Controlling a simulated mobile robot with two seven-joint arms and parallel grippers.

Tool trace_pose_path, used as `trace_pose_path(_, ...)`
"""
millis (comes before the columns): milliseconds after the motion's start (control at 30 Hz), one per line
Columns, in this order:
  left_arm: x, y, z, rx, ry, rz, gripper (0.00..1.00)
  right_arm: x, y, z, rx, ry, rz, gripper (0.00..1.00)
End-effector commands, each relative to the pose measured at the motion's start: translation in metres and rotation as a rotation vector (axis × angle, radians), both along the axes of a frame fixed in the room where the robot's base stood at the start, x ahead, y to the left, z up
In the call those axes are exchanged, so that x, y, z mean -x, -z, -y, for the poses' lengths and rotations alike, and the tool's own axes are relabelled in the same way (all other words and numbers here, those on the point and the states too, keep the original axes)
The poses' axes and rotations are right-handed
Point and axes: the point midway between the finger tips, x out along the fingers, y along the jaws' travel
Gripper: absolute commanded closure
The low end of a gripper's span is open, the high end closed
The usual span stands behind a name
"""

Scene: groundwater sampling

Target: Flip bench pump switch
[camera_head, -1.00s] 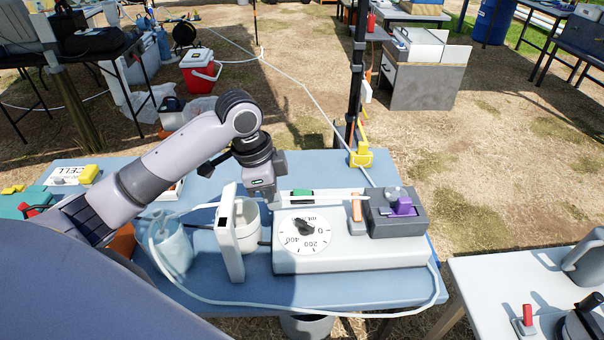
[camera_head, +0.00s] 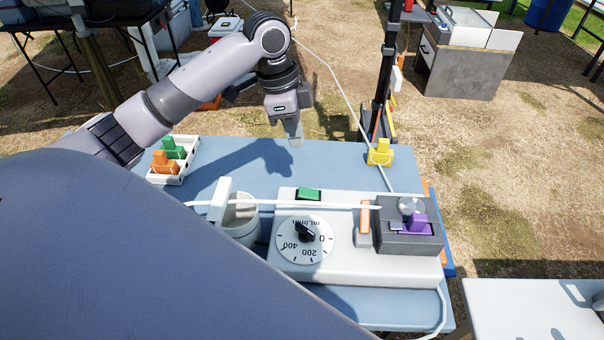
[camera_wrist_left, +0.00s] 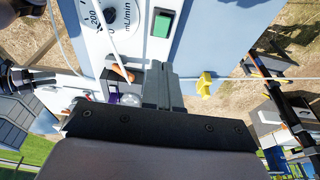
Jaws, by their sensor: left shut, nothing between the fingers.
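The bench pump (camera_head: 342,262) is a pale box on the blue table, with a round flow dial (camera_head: 304,238) on its top. A green rocker switch (camera_head: 309,194) sits at its back edge; it also shows in the left wrist view (camera_wrist_left: 162,24). I cannot tell which way the switch is set. My left gripper (camera_head: 296,140) is shut and empty, above the table behind the pump, a little left of the switch in the head view and apart from it. In the left wrist view its fingers (camera_wrist_left: 160,85) point toward the pump side. My right gripper is not in view.
A dark pump head with a purple lever (camera_head: 417,225) sits at the pump's right end, with white tubing across the top. A white cup (camera_head: 240,220) stands left of the pump. A yellow block (camera_head: 380,153) and a rack of colored pieces (camera_head: 172,160) are behind.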

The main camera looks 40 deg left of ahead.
Motion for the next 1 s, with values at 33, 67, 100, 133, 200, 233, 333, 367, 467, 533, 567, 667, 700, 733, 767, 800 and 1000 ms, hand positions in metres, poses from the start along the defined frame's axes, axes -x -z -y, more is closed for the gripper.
trace_pose_path(33, 0.000, 0.003, 0.001, 0.000, 0.000, -0.002, 1.00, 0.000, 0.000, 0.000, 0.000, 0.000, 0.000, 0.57)
trace_pose_path(67, 0.000, 0.005, 0.001, 0.000, 0.000, -0.002, 1.00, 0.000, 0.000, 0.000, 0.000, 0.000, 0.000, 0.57)
trace_pose_path(100, 0.000, 0.008, 0.002, 0.001, 0.001, -0.003, 1.00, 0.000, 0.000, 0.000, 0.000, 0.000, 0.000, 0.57)
trace_pose_path(133, -0.001, 0.012, 0.003, 0.001, 0.000, -0.004, 1.00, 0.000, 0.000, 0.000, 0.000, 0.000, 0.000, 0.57)
trace_pose_path(200, -0.002, 0.022, 0.004, 0.000, 0.000, -0.005, 1.00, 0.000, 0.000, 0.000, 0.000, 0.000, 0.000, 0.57)
trace_pose_path(233, -0.002, 0.028, 0.005, 0.001, 0.000, -0.004, 1.00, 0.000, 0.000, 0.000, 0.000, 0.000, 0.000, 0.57)
trace_pose_path(333, -0.004, 0.049, 0.009, 0.001, 0.001, -0.006, 1.00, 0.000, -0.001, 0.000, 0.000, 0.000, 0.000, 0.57)
trace_pose_path(367, -0.005, 0.055, 0.011, 0.001, 0.001, -0.006, 1.00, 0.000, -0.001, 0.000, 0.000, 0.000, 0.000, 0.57)
trace_pose_path(467, -0.007, 0.077, 0.015, 0.001, 0.000, -0.006, 1.00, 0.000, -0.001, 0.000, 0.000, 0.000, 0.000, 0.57)
trace_pose_path(533, -0.009, 0.091, 0.017, 0.001, 0.000, -0.005, 1.00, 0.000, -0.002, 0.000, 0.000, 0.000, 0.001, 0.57)
trace_pose_path(567, -0.010, 0.096, 0.018, 0.001, 0.001, -0.004, 1.00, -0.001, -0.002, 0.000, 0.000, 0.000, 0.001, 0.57)
trace_pose_path(667, -0.008, 0.113, 0.015, 0.000, -0.001, -0.005, 1.00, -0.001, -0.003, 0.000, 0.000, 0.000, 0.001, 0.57)
trace_pose_path(700, -0.008, 0.118, 0.014, -0.001, -0.001, -0.003, 1.00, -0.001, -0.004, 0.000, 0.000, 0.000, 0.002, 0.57)
trace_pose_path(733, -0.008, 0.122, 0.014, -0.001, -0.001, -0.003, 1.00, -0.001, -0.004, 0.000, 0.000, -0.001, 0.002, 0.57)
trace_pose_path(767, -0.007, 0.125, 0.013, 0.000, 0.000, -0.004, 1.00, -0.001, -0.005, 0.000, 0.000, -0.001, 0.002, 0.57)
trace_pose_path(800, -0.007, 0.128, 0.013, 0.000, -0.001, -0.002, 1.00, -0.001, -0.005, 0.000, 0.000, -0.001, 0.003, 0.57)
trace_pose_path(1000, -0.007, 0.137, 0.011, 0.001, 0.000, -0.001, 1.00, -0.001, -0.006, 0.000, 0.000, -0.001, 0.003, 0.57)
